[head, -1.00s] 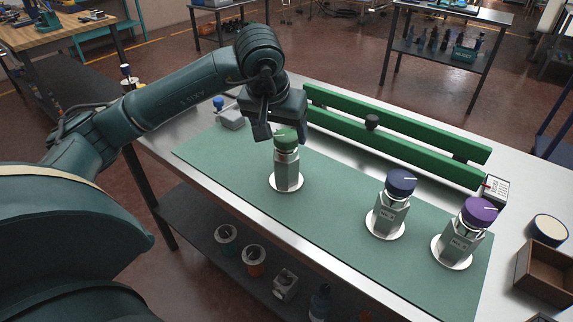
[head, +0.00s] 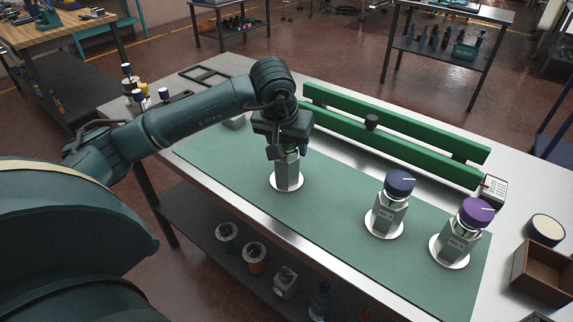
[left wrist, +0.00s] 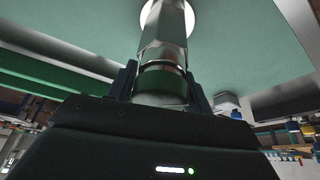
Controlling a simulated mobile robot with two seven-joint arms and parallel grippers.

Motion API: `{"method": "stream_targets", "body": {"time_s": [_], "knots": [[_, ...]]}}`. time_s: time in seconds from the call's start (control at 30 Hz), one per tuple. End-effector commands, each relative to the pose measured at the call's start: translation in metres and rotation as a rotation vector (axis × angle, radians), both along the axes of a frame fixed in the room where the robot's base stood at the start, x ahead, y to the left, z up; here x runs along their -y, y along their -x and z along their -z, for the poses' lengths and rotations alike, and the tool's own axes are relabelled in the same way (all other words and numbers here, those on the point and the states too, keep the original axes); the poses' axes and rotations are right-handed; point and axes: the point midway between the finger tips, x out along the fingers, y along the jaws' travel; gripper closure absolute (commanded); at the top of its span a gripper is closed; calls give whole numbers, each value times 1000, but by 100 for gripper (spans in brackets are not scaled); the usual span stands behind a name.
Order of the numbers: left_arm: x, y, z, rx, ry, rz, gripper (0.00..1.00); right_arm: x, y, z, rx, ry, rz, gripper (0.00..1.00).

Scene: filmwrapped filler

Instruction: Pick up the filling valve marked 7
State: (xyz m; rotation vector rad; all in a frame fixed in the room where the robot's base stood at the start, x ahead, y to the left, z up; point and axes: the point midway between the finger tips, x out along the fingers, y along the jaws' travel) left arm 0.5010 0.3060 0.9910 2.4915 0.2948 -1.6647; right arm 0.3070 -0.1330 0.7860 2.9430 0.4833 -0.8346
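Three filling valves stand upright on white discs on the green mat (head: 335,215). The left one (head: 287,178) has a grey faceted body; its label is not readable. The middle one (head: 388,213) has a blue cap, and the right one (head: 459,240) a purple cap; their labels are too small to read surely. My left gripper (head: 286,153) is over the left valve's top and hides its cap. In the left wrist view, this valve (left wrist: 163,40) lies between the two fingers (left wrist: 162,83), close beside its green cap; contact is unclear. My right gripper is not in view.
A green double rail (head: 395,140) with a dark knob runs along the table's back. A small labelled box (head: 494,190) stands at its right end. A wooden box (head: 543,272) and a round blue-rimmed container (head: 547,229) are at the right edge. The mat between left and middle valves is clear.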

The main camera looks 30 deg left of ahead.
Motion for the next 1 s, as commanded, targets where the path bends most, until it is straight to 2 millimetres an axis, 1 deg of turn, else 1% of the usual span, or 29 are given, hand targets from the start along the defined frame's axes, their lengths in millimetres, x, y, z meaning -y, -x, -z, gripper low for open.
{"method": "stream_targets", "body": {"time_s": [0.03,0.07,0.6,1.0], "knots": [[0,0,0,0,0,0,54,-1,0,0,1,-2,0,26],[0,0,0,0,0,0,56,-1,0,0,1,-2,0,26],[0,1,1,-3,1,0,100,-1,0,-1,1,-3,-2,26],[0,0,-1,1,2,0,100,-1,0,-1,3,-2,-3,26]]}}
